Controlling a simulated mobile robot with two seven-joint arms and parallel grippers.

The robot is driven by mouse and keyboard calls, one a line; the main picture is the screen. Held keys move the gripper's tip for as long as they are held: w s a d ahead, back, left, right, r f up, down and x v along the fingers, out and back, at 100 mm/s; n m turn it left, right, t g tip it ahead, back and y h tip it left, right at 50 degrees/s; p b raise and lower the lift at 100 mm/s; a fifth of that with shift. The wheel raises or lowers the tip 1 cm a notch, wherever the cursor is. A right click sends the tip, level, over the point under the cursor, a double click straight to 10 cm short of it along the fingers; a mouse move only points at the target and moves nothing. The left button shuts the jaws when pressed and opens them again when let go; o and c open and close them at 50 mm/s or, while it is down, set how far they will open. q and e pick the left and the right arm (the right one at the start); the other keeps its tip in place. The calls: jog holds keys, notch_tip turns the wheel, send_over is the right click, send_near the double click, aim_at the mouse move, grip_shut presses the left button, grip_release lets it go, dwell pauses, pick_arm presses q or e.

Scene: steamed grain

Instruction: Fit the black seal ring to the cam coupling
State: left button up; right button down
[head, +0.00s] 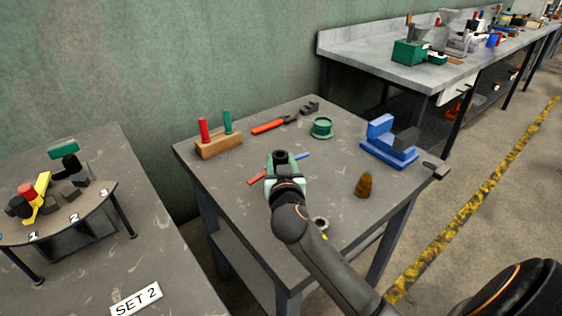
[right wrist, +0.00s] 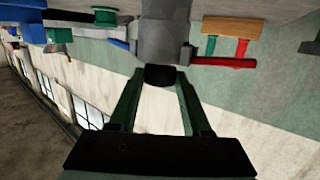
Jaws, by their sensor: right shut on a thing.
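My right gripper (head: 281,161) is above the middle of the table, with its fingertips shut on a small black round piece that I take to be the black seal ring (right wrist: 160,76). Its hole cannot be made out; it shows edge-on between the fingers in the right wrist view. A green round flanged part (head: 321,127), perhaps the cam coupling, stands on the table behind and to the right of the gripper, apart from it. My left gripper is not in view.
A wooden block (head: 219,147) with red and green pegs, a red-handled tool (head: 267,126), a blue fixture (head: 388,150), a brown ribbed cone (head: 366,184) and a small pale ring (head: 320,224) lie around. The left front of the table is clear.

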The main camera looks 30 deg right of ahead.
jog(key=shift+f, duration=0.35)
jog(key=shift+f+b, duration=0.5)
jog(key=shift+b, duration=0.05)
dwell(0.3)
jog(key=shift+r+p, duration=0.15)
jog(key=shift+p, duration=0.15)
jog(key=shift+r, duration=0.2)
dwell(0.5)
jog(key=shift+f, duration=0.35)
jog(key=shift+r, duration=0.3)
dwell(0.6)
jog(key=shift+f, duration=0.35)
dwell(0.4)
jog(key=shift+r, duration=0.3)
dwell(0.3)
